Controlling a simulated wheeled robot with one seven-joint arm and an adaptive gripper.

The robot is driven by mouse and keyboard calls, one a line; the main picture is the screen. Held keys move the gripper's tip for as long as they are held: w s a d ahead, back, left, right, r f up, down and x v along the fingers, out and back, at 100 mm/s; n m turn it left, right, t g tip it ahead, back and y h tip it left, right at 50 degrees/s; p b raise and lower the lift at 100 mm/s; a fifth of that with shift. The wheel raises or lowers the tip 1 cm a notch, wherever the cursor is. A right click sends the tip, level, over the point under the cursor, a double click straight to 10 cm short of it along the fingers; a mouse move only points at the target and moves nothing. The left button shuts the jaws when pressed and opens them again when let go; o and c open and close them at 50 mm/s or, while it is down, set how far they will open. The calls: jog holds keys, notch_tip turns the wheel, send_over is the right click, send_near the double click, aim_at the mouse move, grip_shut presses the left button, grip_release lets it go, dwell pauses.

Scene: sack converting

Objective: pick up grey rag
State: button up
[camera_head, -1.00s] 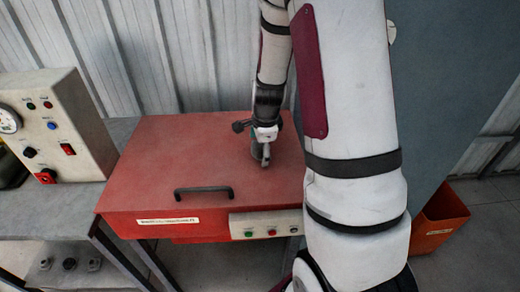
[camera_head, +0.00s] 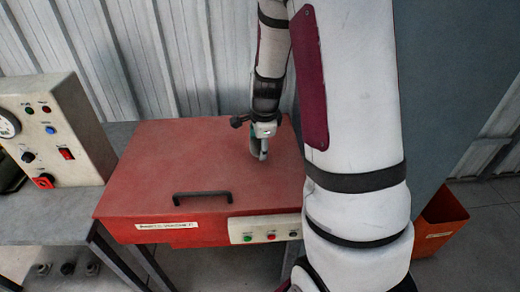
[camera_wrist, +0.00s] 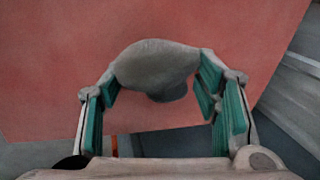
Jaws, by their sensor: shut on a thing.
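The grey rag (camera_wrist: 155,66) is a rounded grey lump between the fingers of my gripper (camera_wrist: 157,85) in the wrist view. The green-padded fingers are shut on it from both sides. A dark patch, perhaps its shadow or underside, shows just below it over the red lid. In the head view my gripper (camera_head: 260,152) is over the back right part of the red machine lid (camera_head: 180,160). The rag is hard to make out there. I cannot tell whether it is clear of the lid.
A black handle (camera_head: 203,196) stands at the lid's front. A control box (camera_head: 55,130) with a gauge and buttons stands on the grey bench at left. An orange bin (camera_head: 438,222) is on the floor at right. A corrugated wall is close behind the lid.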

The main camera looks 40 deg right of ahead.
jog(key=s+a, duration=0.1)
jog(key=s, duration=0.2)
jog(key=s+a+r, duration=0.1)
jog(key=s, duration=0.3)
jog(key=s+a+r, duration=0.1)
jog(key=s, duration=0.3)
jog(key=s+p, duration=0.2)
jog(key=p, duration=0.1)
jog(key=shift+a+r, duration=0.2)
jog(key=shift+a, duration=0.05)
jog(key=s+p, duration=0.1)
jog(key=p, duration=0.3)
jog(key=shift+s+a, duration=0.2)
jog(key=shift+s, duration=0.2)
jog(key=shift+s+a+p, duration=0.15)
jog(key=shift+s+p, duration=0.15)
jog(key=shift+p, duration=0.2)
